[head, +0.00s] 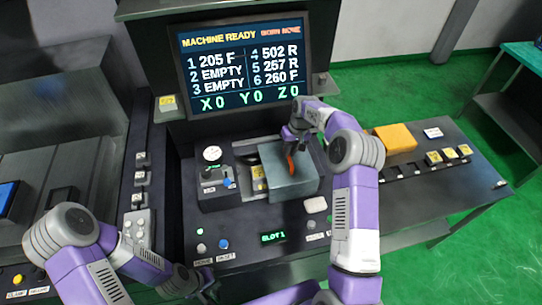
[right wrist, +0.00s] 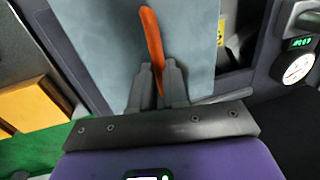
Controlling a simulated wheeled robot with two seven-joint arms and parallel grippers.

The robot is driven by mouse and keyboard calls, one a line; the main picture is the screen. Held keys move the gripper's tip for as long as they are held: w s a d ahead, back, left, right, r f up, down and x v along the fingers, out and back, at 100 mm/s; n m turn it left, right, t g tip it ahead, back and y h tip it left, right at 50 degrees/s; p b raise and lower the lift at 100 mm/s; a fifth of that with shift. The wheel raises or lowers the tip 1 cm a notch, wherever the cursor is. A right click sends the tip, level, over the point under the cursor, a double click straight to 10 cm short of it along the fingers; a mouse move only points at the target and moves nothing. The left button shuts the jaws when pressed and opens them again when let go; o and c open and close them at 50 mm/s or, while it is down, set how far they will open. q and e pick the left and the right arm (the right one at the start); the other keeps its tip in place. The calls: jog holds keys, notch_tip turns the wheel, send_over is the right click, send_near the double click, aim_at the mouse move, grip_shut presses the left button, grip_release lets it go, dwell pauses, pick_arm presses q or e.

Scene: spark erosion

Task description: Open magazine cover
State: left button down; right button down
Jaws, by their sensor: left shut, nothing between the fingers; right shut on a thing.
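The magazine cover (head: 288,187) is a grey-blue block-like lid on the console below the screen. It also fills much of the right wrist view (right wrist: 100,45). An orange handle (head: 291,163) stands on it. My right gripper (right wrist: 156,75) is shut on the orange handle (right wrist: 150,35); in the head view the gripper is above the cover, partly hidden by its own wrist. A part of the magazine bay with yellow-labelled pieces (head: 258,178) shows uncovered left of the cover. My left gripper (head: 208,285) is shut and empty, low at the front edge of the console.
A screen (head: 243,65) reading MACHINE READY stands behind the console. A unit with a round gauge (head: 212,153) is left of the bay. On the right bench are an orange-yellow block (head: 396,138) and several yellow-tagged pieces (head: 450,153). Buttons and a SLOT 1 display (head: 273,237) are in front.

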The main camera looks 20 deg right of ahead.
aim_at(299, 159)
jog(key=shift+s+d, duration=0.2)
jog(key=shift+d, duration=2)
jog(key=c, duration=1.1)
grip_release()
jog(key=r, duration=0.3)
jog(key=d+r, duration=0.1)
jog(key=r, duration=0.3)
jog(key=shift+s+d+r, duration=0.1)
jog(key=shift+d+r, duration=0.1)
